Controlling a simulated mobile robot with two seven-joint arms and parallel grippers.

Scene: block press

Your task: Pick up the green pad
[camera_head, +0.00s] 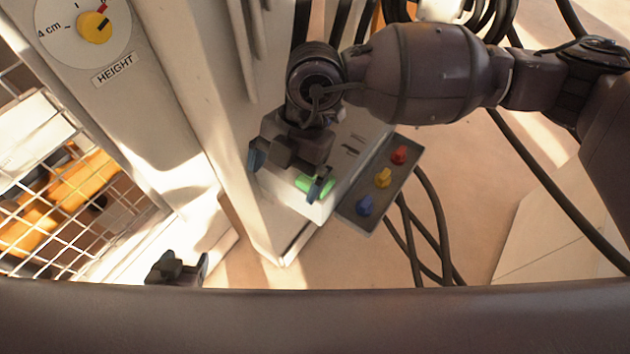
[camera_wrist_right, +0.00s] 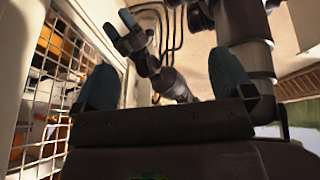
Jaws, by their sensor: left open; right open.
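The green pad (camera_head: 304,183) shows in the head view on the pale front of the machine, partly covered by one finger of my right gripper. My right gripper (camera_head: 288,172) is open, with its dark blue fingertips well apart and one of them over the pad. I cannot tell whether that finger touches it. In the right wrist view the spread fingers of my right gripper (camera_wrist_right: 165,82) have nothing between them that I can make out as the pad. My left gripper (camera_head: 180,267) is open at the lower left of the head view, apart from the pad.
A grey control box (camera_head: 350,208) with red, yellow and blue knobs sits right of the pad. Black cables (camera_head: 425,225) hang beside it. A wire cage (camera_head: 45,200) holding orange things stands at the left, below a height dial (camera_head: 85,30). Bare floor shows at the lower right.

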